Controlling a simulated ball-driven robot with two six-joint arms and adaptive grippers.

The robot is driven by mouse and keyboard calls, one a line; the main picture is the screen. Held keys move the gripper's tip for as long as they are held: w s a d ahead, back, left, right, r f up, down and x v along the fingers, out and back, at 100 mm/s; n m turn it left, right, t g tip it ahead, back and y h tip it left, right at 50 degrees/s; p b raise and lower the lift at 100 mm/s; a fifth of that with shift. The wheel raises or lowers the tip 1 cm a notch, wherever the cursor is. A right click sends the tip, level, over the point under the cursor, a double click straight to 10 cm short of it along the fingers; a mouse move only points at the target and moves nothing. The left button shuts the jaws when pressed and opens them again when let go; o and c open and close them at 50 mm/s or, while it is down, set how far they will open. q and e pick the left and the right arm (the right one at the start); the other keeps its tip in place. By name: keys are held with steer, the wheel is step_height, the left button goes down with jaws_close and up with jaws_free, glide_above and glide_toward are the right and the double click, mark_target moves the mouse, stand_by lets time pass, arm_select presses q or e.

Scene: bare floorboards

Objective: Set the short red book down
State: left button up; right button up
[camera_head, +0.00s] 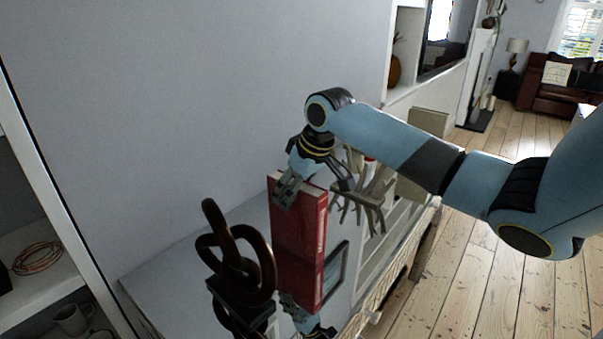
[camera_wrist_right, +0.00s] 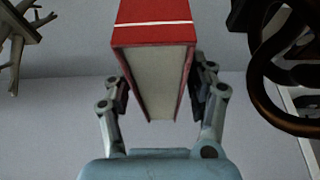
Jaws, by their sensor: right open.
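The red book (camera_head: 300,238) stands roughly upright above the white cabinet top (camera_head: 180,272). I cannot tell whether its lower end touches the top. My right gripper (camera_head: 312,187) is at the book's upper end, with its fingers open on either side. In the right wrist view the book (camera_wrist_right: 154,32) lies between the fingers of my right gripper (camera_wrist_right: 158,88), its red covers and pale page edges showing. My left gripper (camera_head: 303,312) shows only partly at the bottom edge, by the book's lower end. Its fingers are mostly hidden.
A dark knotted sculpture (camera_head: 236,252) stands close to the left of the book. A branching coral-like ornament (camera_head: 365,198) and a dark-framed picture (camera_head: 337,270) are close on the right. A shelf (camera_head: 45,285) is at the far left, and the wall is behind.

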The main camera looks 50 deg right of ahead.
steer(key=v, duration=1)
steer(key=shift+s+f, duration=0.1)
